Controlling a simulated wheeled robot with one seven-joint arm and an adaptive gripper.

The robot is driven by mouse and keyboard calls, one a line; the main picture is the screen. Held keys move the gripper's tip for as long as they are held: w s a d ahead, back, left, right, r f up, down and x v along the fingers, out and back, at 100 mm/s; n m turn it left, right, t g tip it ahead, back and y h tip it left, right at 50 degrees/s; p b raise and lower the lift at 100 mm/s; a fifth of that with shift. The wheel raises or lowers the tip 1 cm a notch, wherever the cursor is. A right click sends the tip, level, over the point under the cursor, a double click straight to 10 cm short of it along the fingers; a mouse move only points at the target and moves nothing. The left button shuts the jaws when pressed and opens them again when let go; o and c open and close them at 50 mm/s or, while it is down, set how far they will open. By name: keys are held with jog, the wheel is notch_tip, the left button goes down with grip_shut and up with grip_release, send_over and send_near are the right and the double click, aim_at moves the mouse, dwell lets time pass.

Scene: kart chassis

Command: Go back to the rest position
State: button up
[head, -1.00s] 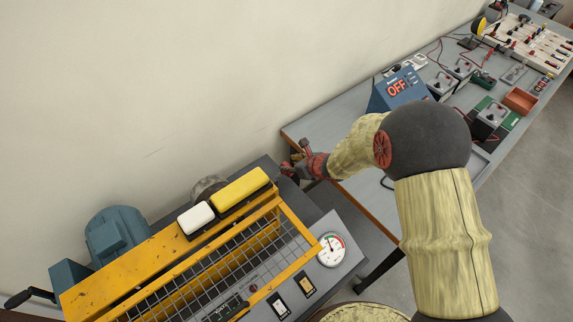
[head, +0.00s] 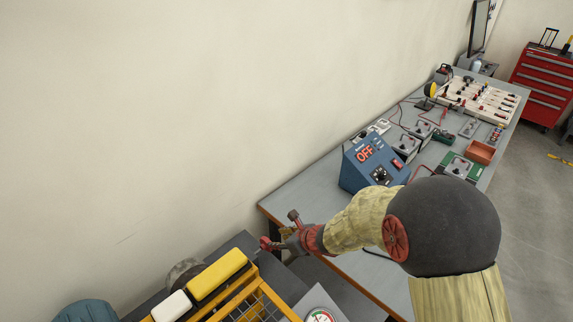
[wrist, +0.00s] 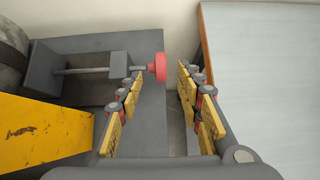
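My gripper (head: 275,243) is at the right end of the yellow-and-grey machine (head: 262,303), near the gap between it and the workbench (head: 292,200). In the wrist view my gripper (wrist: 160,92) is open, with its yellow-padded fingers wide apart and nothing between them. A red knob (wrist: 157,67) on a grey rod lies just beyond the fingertips, close to the left one. I cannot tell whether it touches.
The workbench carries a blue power supply (head: 374,166) reading OFF, an orange tray (head: 480,152) and a pegged board (head: 482,101). A red tool cabinet (head: 543,85) stands at the far right. A wall runs behind; open floor lies right.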

jog(key=shift+a, duration=0.1)
jog(key=s+a+r+n+g+y, duration=0.1)
jog(key=s+r+n+g, duration=0.3)
jog(key=s+n, duration=0.95)
jog(key=s+d+r+n+t+h, duration=0.2)
jog(key=s+d+r+n, duration=0.4)
jog(key=d+r, duration=0.5)
jog(key=s+d+r+n+t+h, duration=0.1)
jog(key=s+d+r+n+h, duration=0.4)
jog(key=d+r, duration=0.6)
jog(key=s+d+n+b, duration=0.1)
jog(key=s+d+n, duration=0.1)
jog(key=s+d, duration=0.1)
jog(key=shift+d+r+t+h, duration=0.2)
jog(key=shift+r+t+h, duration=0.1)
jog(key=shift+r+t, duration=0.1)
jog(key=shift+c, duration=0.8)
